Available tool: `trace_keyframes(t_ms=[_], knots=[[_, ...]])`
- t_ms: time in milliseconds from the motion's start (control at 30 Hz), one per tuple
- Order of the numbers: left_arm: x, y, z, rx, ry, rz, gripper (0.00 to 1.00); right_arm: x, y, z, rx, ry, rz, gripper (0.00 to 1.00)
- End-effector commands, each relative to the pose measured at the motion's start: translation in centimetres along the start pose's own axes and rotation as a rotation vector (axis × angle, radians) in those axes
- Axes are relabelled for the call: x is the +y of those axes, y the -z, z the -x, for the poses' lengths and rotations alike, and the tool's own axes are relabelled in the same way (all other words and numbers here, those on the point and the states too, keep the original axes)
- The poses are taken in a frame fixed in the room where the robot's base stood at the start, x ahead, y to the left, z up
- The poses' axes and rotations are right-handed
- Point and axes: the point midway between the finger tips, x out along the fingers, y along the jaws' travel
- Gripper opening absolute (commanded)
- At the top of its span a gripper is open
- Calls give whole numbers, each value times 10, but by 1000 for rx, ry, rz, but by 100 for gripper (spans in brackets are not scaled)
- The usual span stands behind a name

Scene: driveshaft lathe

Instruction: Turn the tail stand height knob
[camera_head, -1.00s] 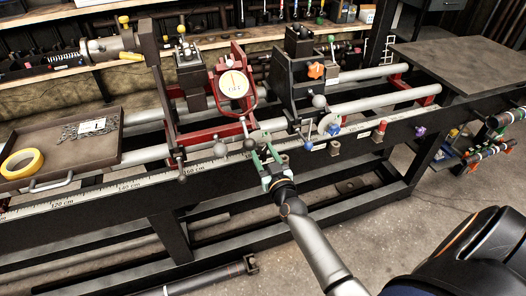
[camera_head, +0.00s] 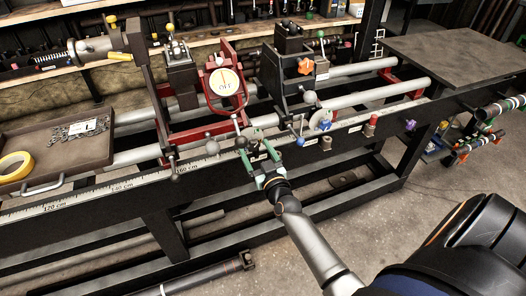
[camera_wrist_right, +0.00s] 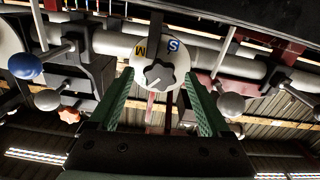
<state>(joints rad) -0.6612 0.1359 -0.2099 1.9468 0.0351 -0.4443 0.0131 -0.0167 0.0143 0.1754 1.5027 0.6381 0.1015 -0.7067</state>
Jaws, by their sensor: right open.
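A round pale dial (camera_wrist_right: 177,62) marked M and S, with a black lobed knob (camera_wrist_right: 159,75) in its middle, faces the right wrist camera. In the head view the dial (camera_head: 255,136) is on the front of the lathe bench, below the red stand. My right gripper (camera_head: 259,158) is open at it. In the right wrist view the green fingers of my right gripper (camera_wrist_right: 158,84) are on either side of the knob, with gaps visible. An orange star knob (camera_head: 305,66) is on the black stand. My left gripper is out of view.
Ball-ended levers (camera_head: 311,97) stick out close by. A second dial (camera_head: 321,119) and a red knob (camera_head: 372,120) are farther right. A tray (camera_head: 100,149) with metal bits and yellow tape sits at the left. Open floor lies in front.

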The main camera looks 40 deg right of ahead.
Motion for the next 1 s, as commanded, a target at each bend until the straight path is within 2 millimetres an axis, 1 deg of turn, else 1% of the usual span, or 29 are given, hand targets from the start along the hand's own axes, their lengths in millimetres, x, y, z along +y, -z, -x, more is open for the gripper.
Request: trace_keyframes(t_ms=[167,267,400,600,767,1000], knots=[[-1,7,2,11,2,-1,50,0,0,28,-4,1,0,82],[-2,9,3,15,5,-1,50,0,0,49,-4,1,0,82],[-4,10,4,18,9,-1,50,0,0,76,-4,1,1,82],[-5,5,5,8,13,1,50,0,-1,106,-3,1,1,82],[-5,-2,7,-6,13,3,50,0,0,117,-2,1,-1,82],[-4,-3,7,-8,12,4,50,0,0,119,0,0,-2,82]])
